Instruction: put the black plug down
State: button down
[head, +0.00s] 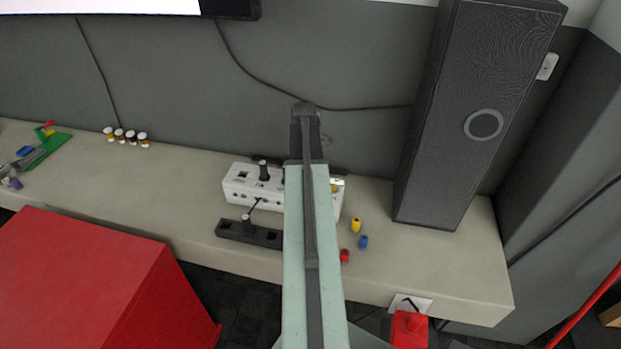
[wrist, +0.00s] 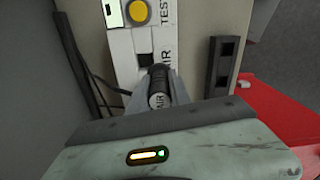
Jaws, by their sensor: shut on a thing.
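The black plug (wrist: 157,88) has a pale round cap marked AIR. In the wrist view it is between the fingers of my gripper (wrist: 156,78), which is shut on it. The plug is over the white panel box (wrist: 121,45), just below a black square socket (wrist: 147,51) in the picture; I cannot tell whether its lower end touches the box. In the head view my arm hides the gripper and the held plug. There the white box (head: 235,186) stands on the bench, with a dark upright knob or plug (head: 263,170) on it.
Yellow (head: 356,225), blue (head: 363,242) and red (head: 345,256) pieces lie to the right. A tall speaker (head: 470,120) stands at right.

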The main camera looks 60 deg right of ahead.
jog(key=d+f+b, duration=0.1)
jog(key=f+b, duration=0.1)
jog(key=d+f+b, duration=0.2)
jog(key=shift+w+f, duration=0.1)
jog(key=shift+s+d+r, duration=0.15)
jog(key=shift+s+r, duration=0.1)
jog(key=shift+s, duration=0.1)
jog(key=shift+w+f, duration=0.15)
jog(key=shift+f, duration=0.1)
jog(key=c, duration=1.2)
grip_release()
jog(key=shift+w, duration=0.1)
jog(key=shift+r, duration=0.1)
